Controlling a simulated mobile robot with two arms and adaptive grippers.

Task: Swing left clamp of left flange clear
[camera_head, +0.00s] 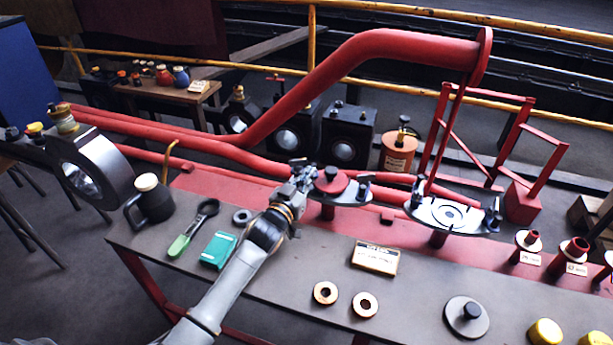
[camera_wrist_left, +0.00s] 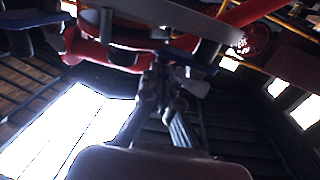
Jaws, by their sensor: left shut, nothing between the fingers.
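The left flange (camera_head: 347,197) is a dark plate with a red round cap (camera_head: 330,180), on a red post at the bench's far edge. My left gripper (camera_head: 302,172) is shut and empty at the flange's left edge and covers much of the left clamp there. I cannot tell whether it touches the clamp or how far the clamp is swung. The flange's right clamp (camera_head: 364,184) shows as a dark upright piece. In the left wrist view my gripper's fingers (camera_wrist_left: 162,85) are together, just below the flange's dark underside and red pipework. My right gripper is not in view.
The right flange (camera_head: 449,214) has an open, pale top with dark clamps. On the bench (camera_head: 300,268) lie a green-handled tool (camera_head: 192,228), a teal box (camera_head: 218,250), a labelled box (camera_head: 376,257) and rings. A dark jug (camera_head: 150,201) stands left. Red pipes (camera_head: 290,95) run behind.

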